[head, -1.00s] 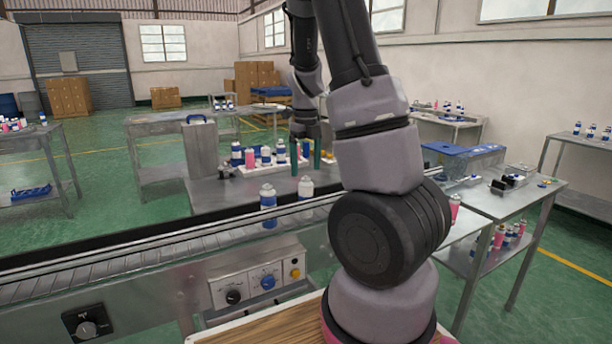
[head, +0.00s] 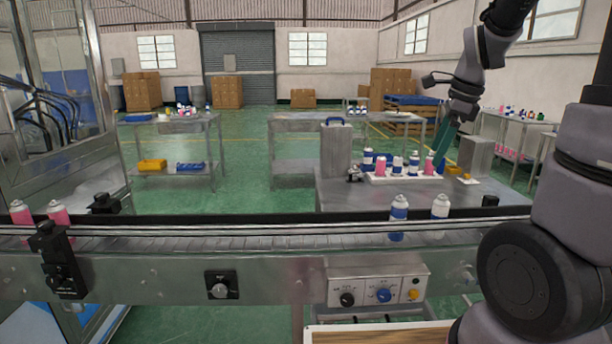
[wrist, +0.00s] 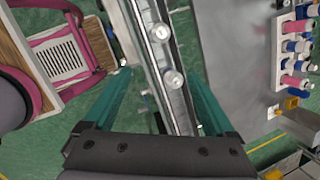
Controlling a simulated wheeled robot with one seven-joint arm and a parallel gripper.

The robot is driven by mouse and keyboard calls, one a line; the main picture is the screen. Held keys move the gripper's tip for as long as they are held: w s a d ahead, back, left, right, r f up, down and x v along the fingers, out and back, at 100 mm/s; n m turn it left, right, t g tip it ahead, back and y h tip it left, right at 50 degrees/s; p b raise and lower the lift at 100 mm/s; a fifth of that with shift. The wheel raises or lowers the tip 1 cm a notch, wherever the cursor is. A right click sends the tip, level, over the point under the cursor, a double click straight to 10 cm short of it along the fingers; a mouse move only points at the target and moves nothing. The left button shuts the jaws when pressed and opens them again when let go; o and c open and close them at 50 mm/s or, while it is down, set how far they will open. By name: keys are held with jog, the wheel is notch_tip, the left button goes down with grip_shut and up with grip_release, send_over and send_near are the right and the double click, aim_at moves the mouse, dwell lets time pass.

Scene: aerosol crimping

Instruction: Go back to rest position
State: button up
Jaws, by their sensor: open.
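My gripper (head: 446,143) is raised at the right in the head view, above the worktable behind the conveyor. Its green fingers point down at a slant. In the wrist view my gripper (wrist: 158,75) has its two green fingers spread wide apart, with nothing held between them. Two blue-and-white cans, one (head: 398,218) and another (head: 440,208), stand upright on the conveyor (head: 270,243), apart from the fingers. The wrist view shows can tops, one (wrist: 161,32) and another (wrist: 173,79), below the gripper.
A white tray (head: 405,180) with several pink and blue cans is on the worktable (head: 345,195). A grey metal case (head: 336,152) stands to its left. Pink cans (head: 58,214) stand at the conveyor's left end. A control box (head: 377,283) is on the conveyor's front.

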jog(key=s+a+r+n+t, duration=0.2)
jog(key=s+a+r+n, duration=0.1)
jog(key=s+r+n, duration=0.2)
jog(key=s+a+r+n+t, duration=0.2)
jog(key=s+a+r+n, duration=0.2)
jog(key=s+n, duration=0.5)
jog(key=n, duration=0.4)
jog(key=shift+r, duration=0.35)
